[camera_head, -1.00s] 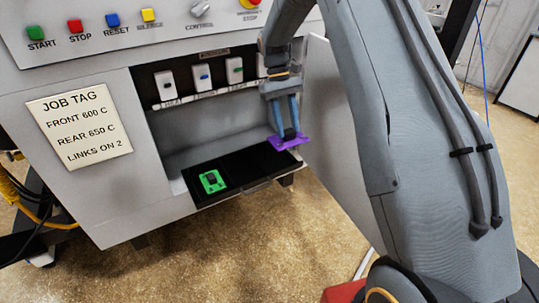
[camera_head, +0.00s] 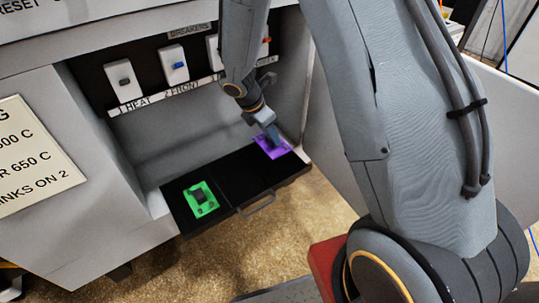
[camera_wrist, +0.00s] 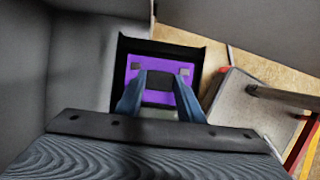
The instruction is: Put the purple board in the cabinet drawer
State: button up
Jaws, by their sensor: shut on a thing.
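The purple board (camera_head: 275,147) is a small flat plate with a dark block on it. My gripper (camera_head: 271,136) is shut on the board, and its blue fingers grip the dark block. The wrist view shows the purple board (camera_wrist: 140,66) between and beyond the fingers (camera_wrist: 160,88). The board is over the right end of the black cabinet drawer (camera_head: 237,180), which is pulled out. I cannot tell whether it touches the drawer floor. A green board (camera_head: 201,199) with a dark block lies in the drawer's left part.
The drawer has a front handle (camera_head: 258,204). Breaker switches (camera_head: 173,64) line the panel above it. An open cabinet door (camera_head: 345,160) stands to the right, partly behind my arm. A job tag (camera_head: 35,155) is on the left front.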

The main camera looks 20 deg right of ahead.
jog(key=shift+f+b, duration=0.6)
jog(key=shift+f, duration=3.8)
jog(key=shift+f, duration=0.1)
jog(key=o, duration=1.1)
jog(key=shift+c, duration=0.2)
jog(key=p+v, duration=0.2)
jog(key=v, duration=1)
jog(key=s+d+r+m+y, duration=0.2)
jog(key=s+d+r+m, duration=0.1)
jog(key=s+r+m, duration=0.5)
jog(key=s+d+r+m+g+y, duration=0.1)
jog(key=s+d+r+m+y, duration=0.1)
jog(key=s+r+m, duration=0.6)
jog(key=s+d+m, duration=0.1)
jog(key=s+m, duration=0.5)
jog(key=s, duration=0.1)
jog(key=shift+r+m+y, duration=0.3)
jog(key=shift+r, duration=0.1)
